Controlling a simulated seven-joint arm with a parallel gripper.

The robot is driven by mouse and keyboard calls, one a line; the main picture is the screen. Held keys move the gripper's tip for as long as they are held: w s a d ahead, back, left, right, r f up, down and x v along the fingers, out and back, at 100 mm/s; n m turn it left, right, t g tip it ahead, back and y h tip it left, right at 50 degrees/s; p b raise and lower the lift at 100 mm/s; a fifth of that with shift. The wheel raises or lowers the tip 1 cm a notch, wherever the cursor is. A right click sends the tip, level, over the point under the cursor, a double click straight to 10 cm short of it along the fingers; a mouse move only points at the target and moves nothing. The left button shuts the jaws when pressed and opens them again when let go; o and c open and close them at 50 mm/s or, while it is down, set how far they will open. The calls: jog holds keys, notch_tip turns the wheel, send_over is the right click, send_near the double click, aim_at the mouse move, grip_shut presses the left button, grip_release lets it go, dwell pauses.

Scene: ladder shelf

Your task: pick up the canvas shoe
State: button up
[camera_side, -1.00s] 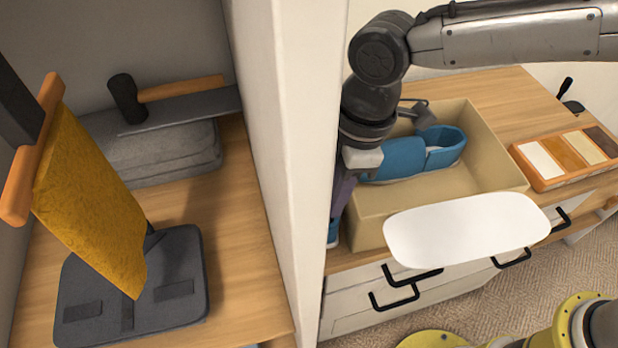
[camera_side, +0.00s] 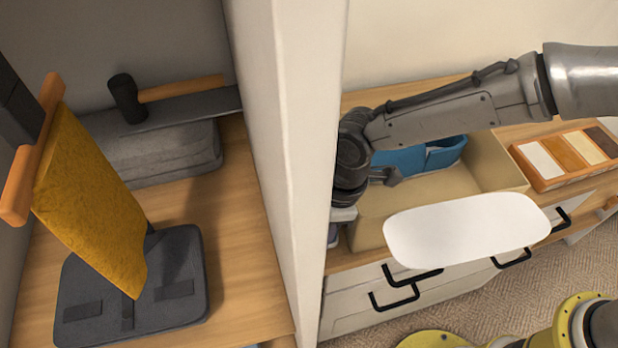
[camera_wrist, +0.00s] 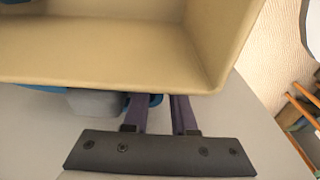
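My gripper (camera_wrist: 159,98) points down beside the box's outer wall, next to the white upright panel. Its two purple fingers are apart, with a bit of blue near the left finger. The fingertips are at the box rim and not clearly visible.
The box (camera_side: 500,165) stands on a wooden top with drawers below. A white oval board (camera_side: 465,230) is in front, and a palette tray (camera_side: 570,155) is at right. The white panel (camera_side: 300,150) closes off the left. The gap between panel and box is narrow.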

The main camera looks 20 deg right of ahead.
grip_shut()
jog(key=shift+w+r, duration=0.1)
dwell(1.3)
